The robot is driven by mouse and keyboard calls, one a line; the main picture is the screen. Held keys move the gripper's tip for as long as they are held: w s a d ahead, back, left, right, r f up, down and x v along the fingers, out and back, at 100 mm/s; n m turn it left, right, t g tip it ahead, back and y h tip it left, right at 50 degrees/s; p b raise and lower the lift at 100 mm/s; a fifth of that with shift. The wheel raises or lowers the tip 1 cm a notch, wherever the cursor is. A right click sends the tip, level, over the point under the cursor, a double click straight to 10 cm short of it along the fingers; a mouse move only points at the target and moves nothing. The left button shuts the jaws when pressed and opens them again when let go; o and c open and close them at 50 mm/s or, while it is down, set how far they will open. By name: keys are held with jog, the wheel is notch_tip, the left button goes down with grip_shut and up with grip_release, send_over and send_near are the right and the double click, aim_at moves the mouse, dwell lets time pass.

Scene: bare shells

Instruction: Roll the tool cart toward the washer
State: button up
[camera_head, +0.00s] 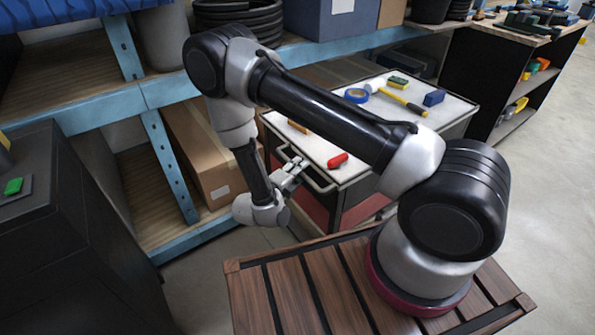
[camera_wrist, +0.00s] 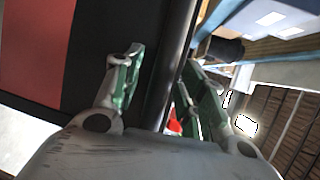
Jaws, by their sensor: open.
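The tool cart (camera_head: 355,150) has a pale top, dark sides and red lower panels. It stands beyond my wooden-slatted base. A dark handle bar (camera_head: 320,187) runs along its near end. My gripper (camera_head: 291,172) is open at this handle. In the wrist view, the open fingers (camera_wrist: 160,72) stand on either side of the dark handle bar (camera_wrist: 180,60), not closed on it. The cart's red panel (camera_wrist: 35,45) shows at the left there. A dark cabinet (camera_head: 70,240) with a green button stands at the left; I cannot tell whether it is the washer.
A red item (camera_head: 337,161), a hammer (camera_head: 395,95), blue tape (camera_head: 357,95) and other small things lie on the cart. Blue-framed shelving (camera_head: 150,95) with a cardboard box (camera_head: 205,150) stands close behind. A black workbench (camera_head: 490,75) is at right. Floor (camera_head: 555,160) is clear at right.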

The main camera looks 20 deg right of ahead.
jog(key=shift+c, duration=0.2)
grip_shut()
jog(key=shift+a, duration=0.1)
